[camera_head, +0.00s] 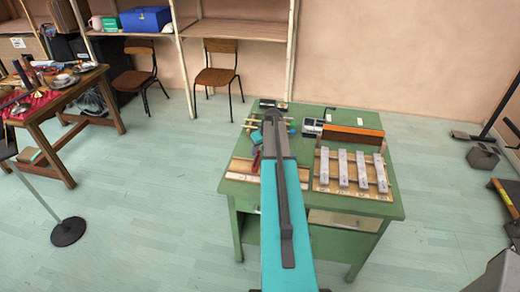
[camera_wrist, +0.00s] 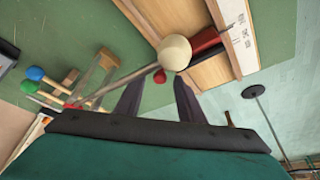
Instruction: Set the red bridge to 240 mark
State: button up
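The red bridge (camera_wrist: 207,42) is a dark red block lying across the pale wooden board (camera_wrist: 181,16), beside a white strip with printed marks (camera_wrist: 240,32). The marks are too small to read. In the head view, the bridge (camera_head: 256,161) shows at the left of the green table, partly hidden by my arm. My gripper (camera_wrist: 158,90) shows in the wrist view with two dark fingers apart and nothing visibly held. The bridge is beyond the fingertips, up and to the right. The head view hides the fingers behind my arm.
A mallet with a cream head (camera_wrist: 174,52) shows near the fingertips, with red, blue (camera_wrist: 35,73) and green heads nearby. On the green table (camera_head: 300,118) are metal bars (camera_head: 343,168) on a wooden frame and an orange-topped panel (camera_head: 353,133).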

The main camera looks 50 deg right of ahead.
grip_shut()
jog(key=shift+w+a+f+b, duration=0.1)
jog(key=shift+w+b, duration=0.05)
jog(key=shift+b, duration=0.6)
grip_release()
jog(key=shift+r, duration=0.2)
jog(key=b+v, duration=0.3)
jog(key=v, duration=1)
jog(key=shift+s+r+b, duration=0.2)
jog(key=shift+b, duration=0.15)
